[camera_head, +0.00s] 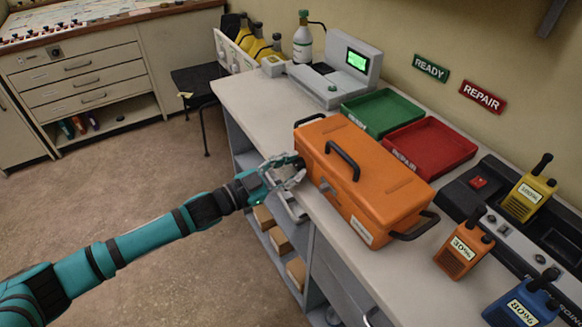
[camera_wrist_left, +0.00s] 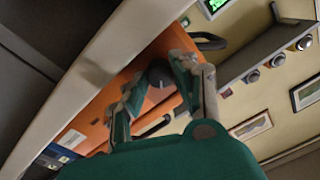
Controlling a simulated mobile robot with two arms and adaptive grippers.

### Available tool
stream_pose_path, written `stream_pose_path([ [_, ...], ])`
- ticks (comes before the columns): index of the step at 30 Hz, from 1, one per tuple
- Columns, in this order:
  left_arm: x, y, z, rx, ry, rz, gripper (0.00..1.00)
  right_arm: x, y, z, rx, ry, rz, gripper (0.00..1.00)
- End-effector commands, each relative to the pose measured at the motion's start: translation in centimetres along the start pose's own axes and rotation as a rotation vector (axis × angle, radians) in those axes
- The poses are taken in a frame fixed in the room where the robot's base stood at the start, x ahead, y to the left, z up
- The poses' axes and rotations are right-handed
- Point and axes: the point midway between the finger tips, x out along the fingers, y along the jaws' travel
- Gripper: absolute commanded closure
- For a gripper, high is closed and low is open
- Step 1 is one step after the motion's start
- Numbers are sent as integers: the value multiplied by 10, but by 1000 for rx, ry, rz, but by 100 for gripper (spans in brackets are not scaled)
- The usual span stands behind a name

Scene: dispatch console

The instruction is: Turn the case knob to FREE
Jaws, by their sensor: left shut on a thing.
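The orange case (camera_head: 365,185) lies closed on the counter, with a black handle on its lid. My left gripper (camera_head: 296,170) is at the case's near left end in the head view. In the left wrist view the dark round knob (camera_wrist_left: 160,73) sits on the orange case (camera_wrist_left: 125,80) between the fingers of my left gripper (camera_wrist_left: 160,78), which is shut on it. The fingers hide part of the knob, and its pointer and any FREE marking cannot be read. In the head view the gripper covers the knob. My right gripper is not in view.
A green tray (camera_head: 382,111) and a red tray (camera_head: 430,147) stand behind the case. Orange (camera_head: 464,250), blue (camera_head: 522,302) and yellow (camera_head: 528,196) radios are at the right. A scale (camera_head: 335,75) stands at the back left. Open floor lies left of the counter.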

Motion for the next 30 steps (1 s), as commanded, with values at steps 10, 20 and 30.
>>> stream_pose_path([
  [10,0,0,0,-1,0,0,53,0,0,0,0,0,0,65],
  [20,-2,0,0,-1,-1,0,49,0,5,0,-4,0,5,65],
  [30,-59,0,2,-2,-7,0,49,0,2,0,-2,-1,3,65],
])
